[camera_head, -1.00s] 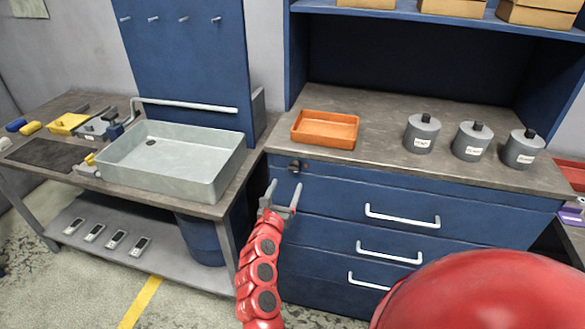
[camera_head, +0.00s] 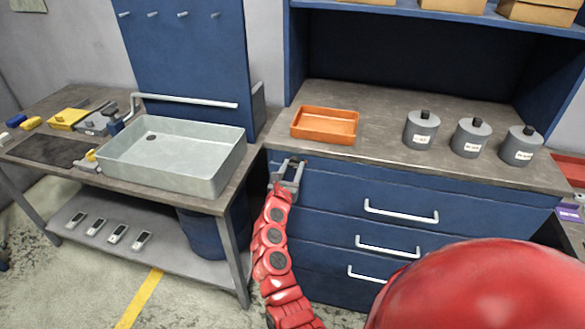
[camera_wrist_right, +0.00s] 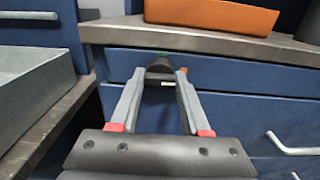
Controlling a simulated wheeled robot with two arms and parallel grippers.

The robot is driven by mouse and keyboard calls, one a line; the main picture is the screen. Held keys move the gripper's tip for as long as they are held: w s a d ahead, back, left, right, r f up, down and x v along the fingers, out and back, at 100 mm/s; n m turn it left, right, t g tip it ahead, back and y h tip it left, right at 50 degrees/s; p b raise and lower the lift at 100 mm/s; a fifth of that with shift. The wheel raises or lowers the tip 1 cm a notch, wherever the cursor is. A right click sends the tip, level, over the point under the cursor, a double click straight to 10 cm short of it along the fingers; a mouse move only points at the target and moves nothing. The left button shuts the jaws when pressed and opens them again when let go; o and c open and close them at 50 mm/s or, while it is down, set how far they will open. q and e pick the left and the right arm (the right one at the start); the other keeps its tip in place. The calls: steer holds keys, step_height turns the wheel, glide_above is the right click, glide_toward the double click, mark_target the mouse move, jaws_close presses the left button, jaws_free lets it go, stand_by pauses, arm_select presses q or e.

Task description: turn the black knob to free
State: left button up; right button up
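The black knob (camera_wrist_right: 160,66) is on the blue front of the drawer cabinet (camera_head: 330,186), near its upper left corner. In the wrist view it stands between my right gripper's fingertips (camera_wrist_right: 161,78), with no clear gap on either side. In the head view my right gripper (camera_head: 292,166) reaches up to the cabinet front, its grey fingers closed in on the knob's two sides and hiding most of it. The knob's pointer and markings are too small to read. A small orange-red spot shows just right of the knob in the wrist view. My left gripper is out of view.
An orange tray (camera_head: 325,139) sits on the worktop just above the knob. Several grey canisters (camera_head: 471,151) stand to its right. Drawer handles (camera_head: 400,217) stick out to the right of my gripper. A grey sink basin (camera_head: 225,172) on a bench stands to the left.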

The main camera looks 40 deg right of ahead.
jaws_close()
steer(key=shift+d+n, duration=0.1)
steer(key=shift+n, duration=1.1)
steer(key=n+p, duration=0.1)
steer(key=n, duration=0.1)
steer(key=shift+r+n, duration=0.15)
steer(key=shift+n, duration=0.15)
steer(key=n+p, duration=0.3)
steer(key=n, duration=0.3)
steer(key=shift+p, duration=0.4)
steer(key=n+p, duration=0.2)
steer(key=n, duration=0.1)
steer(key=shift+r+n, duration=0.1)
steer(key=shift+n, duration=0.3)
steer(key=shift+n+p, duration=1)
steer(key=shift+n, duration=0.6)
